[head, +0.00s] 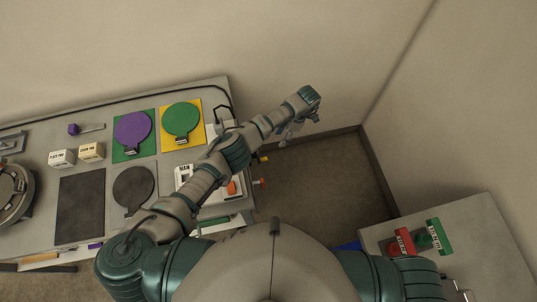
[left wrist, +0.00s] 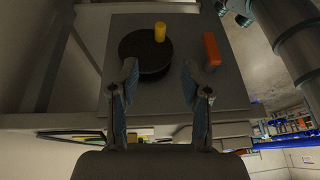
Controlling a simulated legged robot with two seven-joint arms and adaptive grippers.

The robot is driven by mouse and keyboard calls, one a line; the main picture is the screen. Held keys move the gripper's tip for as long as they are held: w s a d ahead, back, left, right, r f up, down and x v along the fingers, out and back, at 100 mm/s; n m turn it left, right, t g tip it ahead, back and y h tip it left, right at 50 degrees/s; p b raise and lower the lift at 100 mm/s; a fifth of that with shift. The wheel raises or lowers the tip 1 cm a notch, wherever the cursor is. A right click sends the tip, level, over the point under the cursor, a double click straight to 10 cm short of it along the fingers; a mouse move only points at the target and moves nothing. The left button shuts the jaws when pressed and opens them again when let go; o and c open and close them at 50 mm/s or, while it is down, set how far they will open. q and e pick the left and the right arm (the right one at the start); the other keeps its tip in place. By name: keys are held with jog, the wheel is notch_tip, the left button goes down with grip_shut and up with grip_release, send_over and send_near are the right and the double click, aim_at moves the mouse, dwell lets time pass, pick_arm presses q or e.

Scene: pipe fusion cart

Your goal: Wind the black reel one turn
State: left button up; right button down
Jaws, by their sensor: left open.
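The black reel (left wrist: 140,48) is a dark disc on a grey panel in the left wrist view, with a yellow handle (left wrist: 160,32) standing out near its upper right edge. In the head view a small yellow knob (head: 263,159) sticks out from the cart's right end; the reel's face is hidden there. My left gripper (left wrist: 160,73) is open and empty, its fingers facing the reel, the left one overlapping its lower edge in the picture. In the head view my left gripper (head: 293,130) is beyond the cart's right end. My right gripper (head: 457,291) shows only partly at the lower right.
An orange bar (left wrist: 211,50) stands right of the reel on the panel. The grey cart top (head: 60,105) holds purple and green discs, small boxes and a dark mat. A side table (head: 480,235) with red and green items stands at right. Floor between them is clear.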

aim_at(256, 152)
pick_arm(q)
jog(key=x, duration=1.4)
jog(key=shift+f+b, duration=0.25)
jog(key=shift+b, duration=0.1)
jog(key=shift+a, duration=0.1)
grip_shut()
